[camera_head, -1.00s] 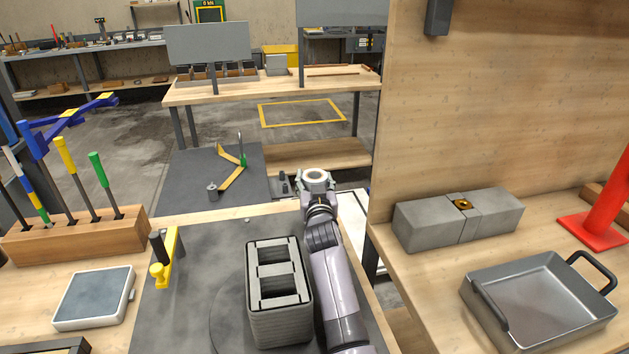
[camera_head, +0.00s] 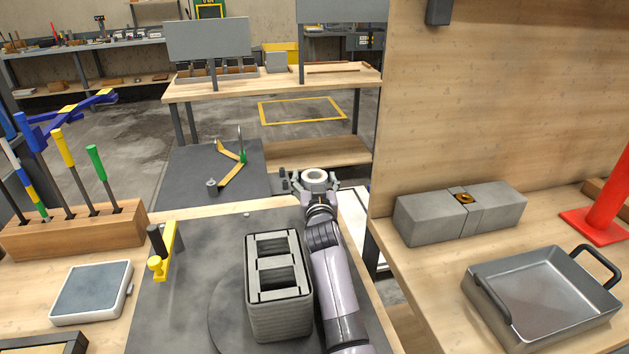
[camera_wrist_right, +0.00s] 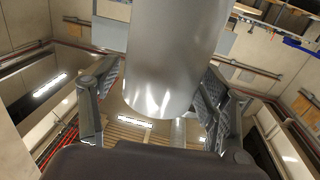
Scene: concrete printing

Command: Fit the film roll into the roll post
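My right gripper (camera_head: 316,180) is at the far end of my right arm, past the front table's far edge. Its fingers are spread on either side of a pale, ring-ended roll (camera_head: 315,175), which looks like the film roll. In the right wrist view a grey cylinder (camera_wrist_right: 170,60) stands between the spread fingers of the gripper (camera_wrist_right: 160,95); a gap shows by the left finger, and contact at the right is unclear. I cannot clearly pick out the roll post; a small dark fixture (camera_head: 284,182) is left of the gripper. My left gripper is out of view.
A grey layered block (camera_head: 278,320) stands beside my right forearm. A dark mat (camera_head: 195,185) beyond holds a yellow-armed tool (camera_head: 232,174). At right are a wooden wall panel (camera_head: 500,90), a concrete block (camera_head: 425,220) and a metal pan (camera_head: 545,300).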

